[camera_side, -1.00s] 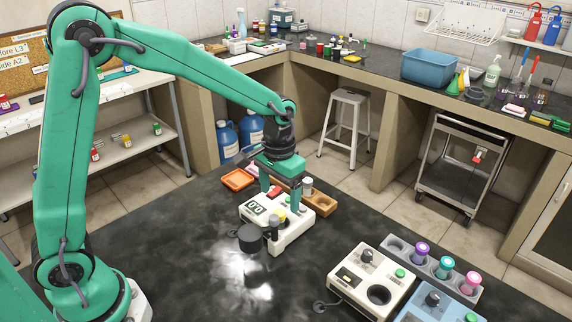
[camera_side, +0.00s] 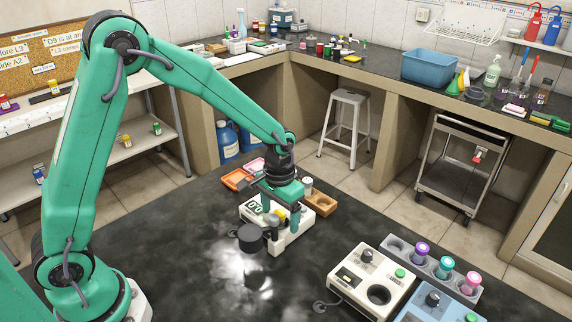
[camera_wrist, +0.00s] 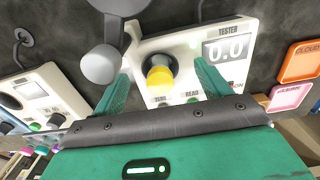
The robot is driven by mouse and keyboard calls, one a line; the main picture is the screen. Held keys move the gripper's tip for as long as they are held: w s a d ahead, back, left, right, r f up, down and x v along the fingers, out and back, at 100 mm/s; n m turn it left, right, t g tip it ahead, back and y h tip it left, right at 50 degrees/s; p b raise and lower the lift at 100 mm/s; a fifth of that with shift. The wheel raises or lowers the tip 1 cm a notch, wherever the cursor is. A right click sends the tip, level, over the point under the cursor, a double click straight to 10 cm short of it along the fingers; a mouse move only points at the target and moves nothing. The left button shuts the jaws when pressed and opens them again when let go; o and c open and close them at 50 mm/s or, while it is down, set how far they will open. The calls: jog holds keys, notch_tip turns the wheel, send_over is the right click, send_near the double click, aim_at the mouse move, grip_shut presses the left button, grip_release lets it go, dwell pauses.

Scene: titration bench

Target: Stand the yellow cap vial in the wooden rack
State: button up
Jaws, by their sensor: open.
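The yellow cap vial (camera_wrist: 160,74) sits in a dark round well of the white tester (camera_wrist: 240,42), whose display reads 0.0. Its yellow cap also shows in the side view (camera_side: 281,216). My gripper (camera_wrist: 163,66) is open, with one finger on each side of the vial; in the wrist view gaps show between cap and fingers. In the side view my gripper (camera_side: 281,207) is low over the tester. The wooden rack (camera_side: 322,204) stands just behind the tester, partly hidden by my gripper. A grey-capped vial (camera_side: 307,184) stands at the rack.
A dark round part (camera_side: 251,238) on a grey arm juts out at the tester's front, close to my gripper. Orange (camera_side: 238,180) and pink (camera_side: 256,164) trays lie behind. A cream device (camera_side: 358,290) and a grey rack of capped vials (camera_side: 430,260) stand right. The table's front middle is clear.

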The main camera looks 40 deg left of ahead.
aim_at(280, 212)
jog(key=c, duration=1.4)
jog(key=shift+r, duration=0.1)
jog(key=shift+r, duration=1.95)
jog(key=shift+r, duration=0.15)
notch_tip(280, 212, up, 6)
jog(key=w+d, duration=0.1)
jog(key=w, duration=1.4)
jog(key=shift+w+d+f, duration=0.1)
jog(key=shift+d+f, duration=0.05)
jog(key=shift+f, duration=2.3)
